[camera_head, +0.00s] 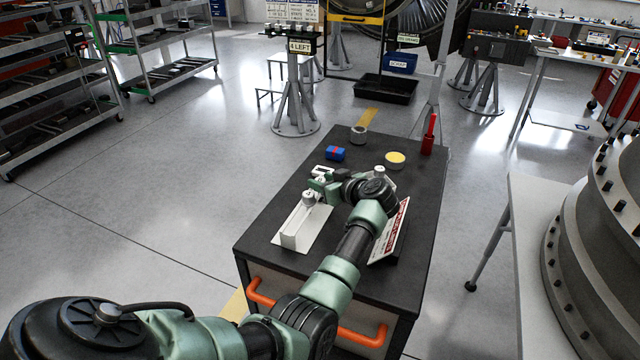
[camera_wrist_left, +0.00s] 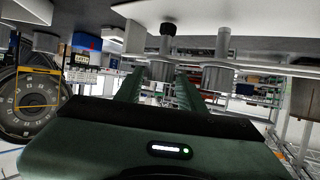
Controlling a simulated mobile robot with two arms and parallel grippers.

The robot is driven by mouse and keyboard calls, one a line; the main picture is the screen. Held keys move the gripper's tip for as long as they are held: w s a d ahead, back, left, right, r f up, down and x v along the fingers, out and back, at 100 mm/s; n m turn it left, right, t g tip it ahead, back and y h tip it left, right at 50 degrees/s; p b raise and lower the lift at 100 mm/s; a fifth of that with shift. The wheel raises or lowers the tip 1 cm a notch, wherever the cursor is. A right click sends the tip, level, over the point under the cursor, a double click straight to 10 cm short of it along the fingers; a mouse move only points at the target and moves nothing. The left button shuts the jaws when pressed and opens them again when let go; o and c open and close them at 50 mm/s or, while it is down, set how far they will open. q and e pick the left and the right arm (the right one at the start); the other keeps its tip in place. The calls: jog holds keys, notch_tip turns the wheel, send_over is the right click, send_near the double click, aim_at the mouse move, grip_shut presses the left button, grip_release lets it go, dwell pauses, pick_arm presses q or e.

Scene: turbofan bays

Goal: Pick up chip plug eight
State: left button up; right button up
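My left gripper (camera_head: 322,182) is over the black cart top, beside a white stand (camera_head: 296,238) with a small light plug (camera_head: 309,197) on it. The plug's number is too small to read. In the left wrist view, which looks upside down, the two fingers (camera_wrist_left: 158,92) are apart. A grey cylindrical plug (camera_wrist_left: 161,70) shows in line with the gap between them; I cannot tell whether they touch it. A second grey cylinder (camera_wrist_left: 216,72) is to its right, outside the fingers. Which one is chip plug eight cannot be told. My right gripper is not in view.
The cart top (camera_head: 290,190) also holds a blue and red block (camera_head: 335,153), a grey ring (camera_head: 358,134), a yellow-topped disc (camera_head: 395,159), a red bottle (camera_head: 429,135) and a tilted sign (camera_head: 391,234) right of my forearm. Open floor lies left.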

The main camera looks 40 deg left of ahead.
pick_arm(q)
grip_shut()
jog(key=shift+r, duration=0.1)
